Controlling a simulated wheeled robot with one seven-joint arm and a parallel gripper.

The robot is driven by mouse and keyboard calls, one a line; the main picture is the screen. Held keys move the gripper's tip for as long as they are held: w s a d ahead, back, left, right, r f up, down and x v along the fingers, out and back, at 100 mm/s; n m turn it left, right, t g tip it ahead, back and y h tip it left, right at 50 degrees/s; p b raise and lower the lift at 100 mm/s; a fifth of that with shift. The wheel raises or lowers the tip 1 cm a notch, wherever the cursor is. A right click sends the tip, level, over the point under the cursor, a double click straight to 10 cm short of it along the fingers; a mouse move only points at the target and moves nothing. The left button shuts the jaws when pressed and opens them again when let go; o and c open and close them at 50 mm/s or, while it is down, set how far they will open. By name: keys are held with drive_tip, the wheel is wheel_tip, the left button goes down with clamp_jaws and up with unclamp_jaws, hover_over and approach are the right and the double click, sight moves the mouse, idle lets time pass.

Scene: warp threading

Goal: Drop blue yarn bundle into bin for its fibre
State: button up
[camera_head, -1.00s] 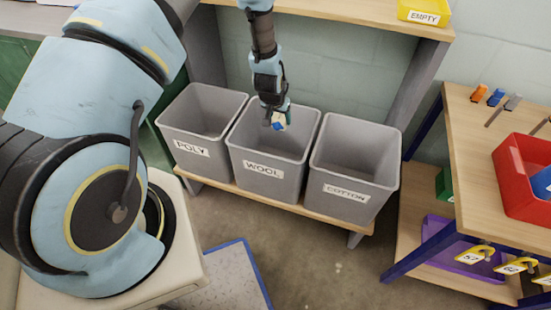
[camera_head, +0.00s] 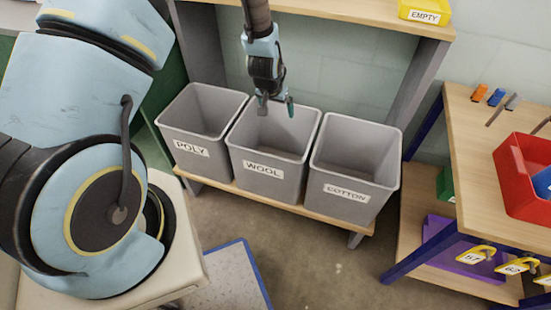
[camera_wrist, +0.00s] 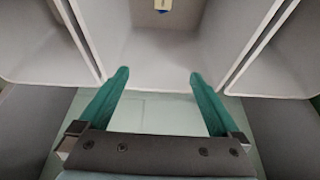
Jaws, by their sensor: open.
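The grey WOOL bin (camera_head: 282,187) stands in the middle of a row of three. My gripper (camera_head: 276,107) hangs over its opening, fingers apart and empty. In the wrist view, the two green fingers of my gripper (camera_wrist: 159,76) are spread, with the bin's pale inside (camera_wrist: 160,50) beyond them. The bundle does not show in the head view.
The POLY bin (camera_head: 190,167) is on the left and the COTTON bin (camera_head: 340,207) on the right, on a low wooden shelf. A yellow EMPTY bin (camera_head: 424,10) sits on the upper shelf. A wooden table with a red bin (camera_head: 515,193) is at right.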

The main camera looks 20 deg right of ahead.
drive_tip(key=v, duration=0.4)
drive_tip(key=shift+s+r, duration=0.1)
drive_tip(key=shift+r, duration=0.2)
